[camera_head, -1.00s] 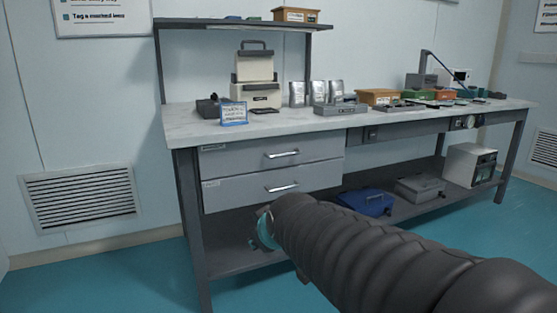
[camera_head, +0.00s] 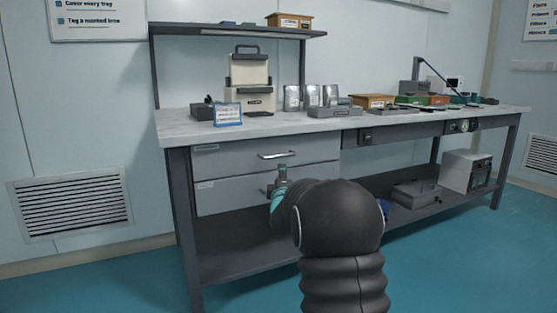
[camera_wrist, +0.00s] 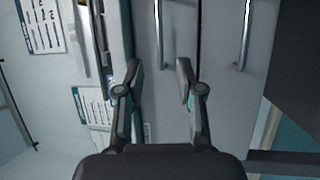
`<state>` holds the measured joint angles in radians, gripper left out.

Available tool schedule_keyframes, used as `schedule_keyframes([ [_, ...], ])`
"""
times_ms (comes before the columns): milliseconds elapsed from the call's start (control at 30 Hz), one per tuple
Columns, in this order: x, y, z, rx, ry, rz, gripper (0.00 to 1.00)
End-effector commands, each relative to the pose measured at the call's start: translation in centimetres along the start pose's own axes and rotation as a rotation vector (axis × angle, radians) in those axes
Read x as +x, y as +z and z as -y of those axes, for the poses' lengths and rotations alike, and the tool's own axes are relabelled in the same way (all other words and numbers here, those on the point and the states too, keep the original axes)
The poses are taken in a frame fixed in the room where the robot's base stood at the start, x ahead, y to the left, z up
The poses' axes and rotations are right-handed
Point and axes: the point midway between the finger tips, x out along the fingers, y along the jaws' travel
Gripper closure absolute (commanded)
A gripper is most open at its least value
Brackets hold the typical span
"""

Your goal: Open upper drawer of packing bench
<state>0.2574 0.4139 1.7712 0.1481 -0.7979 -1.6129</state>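The packing bench (camera_head: 178,130) has a pale top and two grey drawers at its left end, both closed. The upper drawer (camera_head: 228,158) has a silver bar handle (camera_head: 279,155). The lower drawer (camera_head: 225,197) is below it, its handle mostly hidden by my gripper (camera_head: 282,174). The wrist view is turned sideways: the upper drawer's handle (camera_wrist: 160,38) is a vertical bar and the lower drawer's handle (camera_wrist: 245,38) is further right. My gripper (camera_wrist: 160,68) is open and empty, its fingertips either side of the line of the upper handle, apparently short of it.
A blue-framed card (camera_head: 228,115), a white case (camera_head: 250,88), silver pouches and several boxes stand on the bench top. A shelf (camera_head: 235,29) is above. A grey case (camera_head: 415,193) lies on the lower shelf. The floor in front is clear.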

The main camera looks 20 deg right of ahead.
Motion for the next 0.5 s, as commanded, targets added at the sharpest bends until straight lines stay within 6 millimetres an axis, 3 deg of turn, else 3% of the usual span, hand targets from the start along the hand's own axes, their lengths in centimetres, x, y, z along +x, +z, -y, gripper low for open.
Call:
schedule_keyframes([
  [167, 1.6, 0.1, 0.0, -0.006, 0.006, 0.002, 0.63],
  [500, 7.0, 0.0, -0.1, -0.004, 0.005, 0.001, 0.63],
])
